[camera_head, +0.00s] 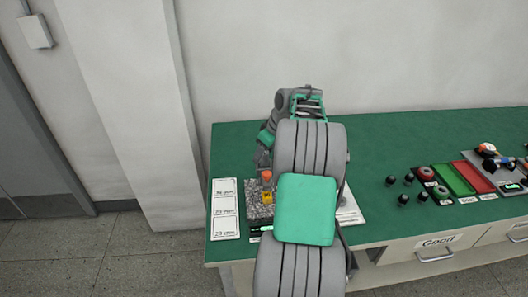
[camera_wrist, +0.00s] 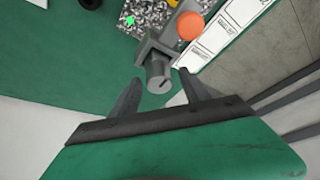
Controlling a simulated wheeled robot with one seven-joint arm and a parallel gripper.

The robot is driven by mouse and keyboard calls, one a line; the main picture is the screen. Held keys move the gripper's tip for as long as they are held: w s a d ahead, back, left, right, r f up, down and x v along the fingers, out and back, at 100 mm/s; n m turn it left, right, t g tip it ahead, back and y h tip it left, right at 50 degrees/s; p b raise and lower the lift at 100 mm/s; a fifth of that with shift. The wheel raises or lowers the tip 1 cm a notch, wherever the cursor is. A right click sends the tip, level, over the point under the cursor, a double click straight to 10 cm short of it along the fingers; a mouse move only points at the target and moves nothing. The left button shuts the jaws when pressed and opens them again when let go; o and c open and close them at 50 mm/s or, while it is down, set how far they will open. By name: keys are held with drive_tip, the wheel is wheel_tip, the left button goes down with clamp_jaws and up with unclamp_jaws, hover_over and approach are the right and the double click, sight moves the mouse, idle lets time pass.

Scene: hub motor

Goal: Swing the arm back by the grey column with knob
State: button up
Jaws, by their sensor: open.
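The grey column with its round knob (camera_wrist: 158,70) shows in the wrist view, with the knob end facing my gripper. An orange round cap (camera_wrist: 190,26) sits beside the column; it also shows in the head view (camera_head: 266,175), above a yellow part (camera_head: 267,197). They stand over a speckled stone base (camera_head: 255,214). My gripper (camera_wrist: 160,78) is open, with one finger on each side of the knob's end; I cannot tell whether they touch it. In the head view my gripper (camera_head: 262,159) is by the orange cap, and my arm hides much of the stand.
Several black knobs (camera_head: 404,199), a green tray (camera_head: 453,180) and a red tray (camera_head: 474,177) are to the right. A wall rises behind the table.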

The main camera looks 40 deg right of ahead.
drive_tip(key=shift+c, duration=0.2)
clamp_jaws()
idle(0.4)
idle(0.8)
